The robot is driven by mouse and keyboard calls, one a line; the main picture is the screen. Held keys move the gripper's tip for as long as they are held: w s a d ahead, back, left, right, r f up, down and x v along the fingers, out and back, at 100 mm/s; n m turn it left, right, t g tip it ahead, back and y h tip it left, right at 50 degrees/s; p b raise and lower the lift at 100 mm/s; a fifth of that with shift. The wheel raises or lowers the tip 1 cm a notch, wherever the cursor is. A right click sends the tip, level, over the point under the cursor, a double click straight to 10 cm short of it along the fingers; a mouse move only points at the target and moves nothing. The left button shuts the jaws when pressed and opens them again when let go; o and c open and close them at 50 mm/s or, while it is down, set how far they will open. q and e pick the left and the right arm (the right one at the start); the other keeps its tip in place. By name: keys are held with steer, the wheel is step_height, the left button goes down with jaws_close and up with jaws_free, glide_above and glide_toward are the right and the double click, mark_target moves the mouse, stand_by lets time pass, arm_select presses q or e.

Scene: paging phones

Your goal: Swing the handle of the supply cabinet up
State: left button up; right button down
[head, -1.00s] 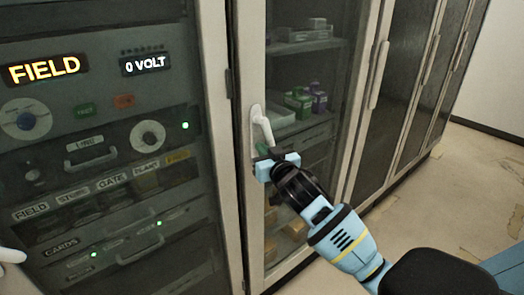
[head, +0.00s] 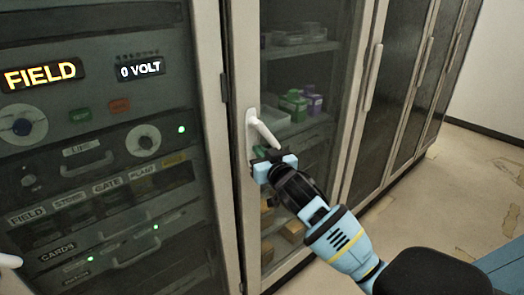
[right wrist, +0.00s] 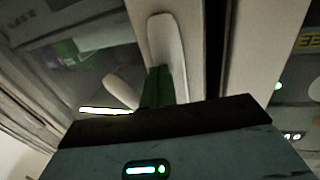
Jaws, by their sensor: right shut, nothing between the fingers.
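The supply cabinet (head: 242,152) has a glass door with a pale frame. Its white handle (head: 264,131) is on the frame's left side, and the lever slants down to the right from its pivot. In the right wrist view the handle's lever (right wrist: 122,92) slants away from the upright white backplate (right wrist: 166,55). My right gripper (head: 266,160) is shut and empty, just below the lever. Its dark green fingers (right wrist: 157,88) reach up between lever and backplate in the wrist view; I cannot tell if they touch the lever. My left gripper is not in view.
A control rack (head: 100,150) with lit signs and knobs stands close on the left. More dark-doored cabinets (head: 400,100) run off to the right. Boxes sit on shelves behind the glass. The worn floor (head: 470,190) on the right is clear.

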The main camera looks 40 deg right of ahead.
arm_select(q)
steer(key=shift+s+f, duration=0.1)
arm_select(e)
steer(key=shift+a+f, duration=0.5)
steer(key=shift+a, duration=0.15)
steer(key=shift+s, duration=0.1)
